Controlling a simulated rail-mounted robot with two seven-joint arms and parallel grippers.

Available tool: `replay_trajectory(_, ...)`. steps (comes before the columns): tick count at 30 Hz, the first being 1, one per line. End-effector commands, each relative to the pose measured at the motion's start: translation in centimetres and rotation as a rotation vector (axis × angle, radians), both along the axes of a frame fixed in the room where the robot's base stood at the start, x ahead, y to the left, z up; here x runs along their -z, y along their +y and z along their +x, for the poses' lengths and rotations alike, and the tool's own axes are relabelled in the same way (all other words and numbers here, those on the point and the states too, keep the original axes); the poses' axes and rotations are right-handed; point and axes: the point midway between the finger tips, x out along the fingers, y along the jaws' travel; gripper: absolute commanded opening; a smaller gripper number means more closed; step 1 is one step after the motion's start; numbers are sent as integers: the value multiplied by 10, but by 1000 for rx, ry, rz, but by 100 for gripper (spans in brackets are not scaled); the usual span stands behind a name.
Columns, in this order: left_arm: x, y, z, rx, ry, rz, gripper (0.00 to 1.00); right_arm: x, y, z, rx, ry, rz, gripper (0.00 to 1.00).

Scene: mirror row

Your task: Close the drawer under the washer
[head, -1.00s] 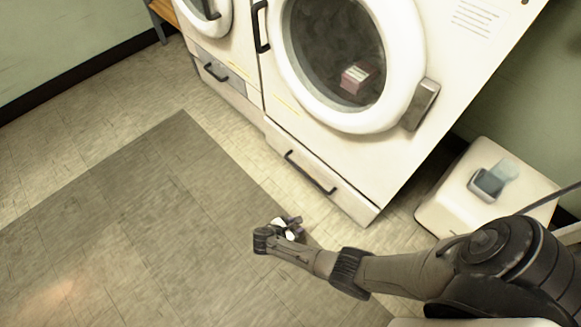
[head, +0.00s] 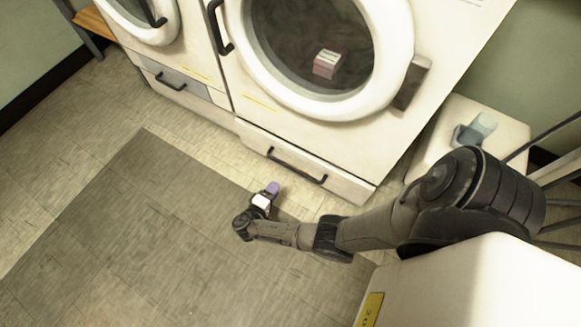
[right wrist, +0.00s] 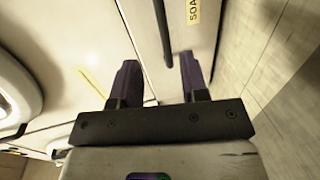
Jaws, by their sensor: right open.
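The washer (head: 420,100) is a white front-loader with a round dark door. Its low white drawer (head: 335,180) has a long black bar handle (head: 297,167), which also shows as a dark bar in the right wrist view (right wrist: 161,35). The drawer front seems to stand slightly proud of the washer; how far is hard to tell. My right gripper (head: 268,194) is low in front of the drawer, apart from its handle, with purple fingers pointing toward it. In the right wrist view the fingers (right wrist: 158,80) are spread and empty. My left gripper is not in view.
A second machine (head: 125,45) with its own drawer (head: 180,88) stands to the left. A white block (head: 495,120) with a small grey-blue object (head: 474,131) stands right of the washer. A pink box (head: 327,65) shows at the washer door. The tiled floor in front is clear.

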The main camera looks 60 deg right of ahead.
Motion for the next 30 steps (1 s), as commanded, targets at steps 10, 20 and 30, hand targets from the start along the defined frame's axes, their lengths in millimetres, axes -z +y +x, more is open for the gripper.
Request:
replay_trajectory(10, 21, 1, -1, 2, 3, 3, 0, 16, -64, -5, 2, 3, -3, 41)
replay_trajectory(20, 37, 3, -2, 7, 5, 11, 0, 24, -108, -7, 0, 4, -1, 41)
replay_trajectory(30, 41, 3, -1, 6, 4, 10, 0, 25, -123, -8, 0, 4, 0, 41)
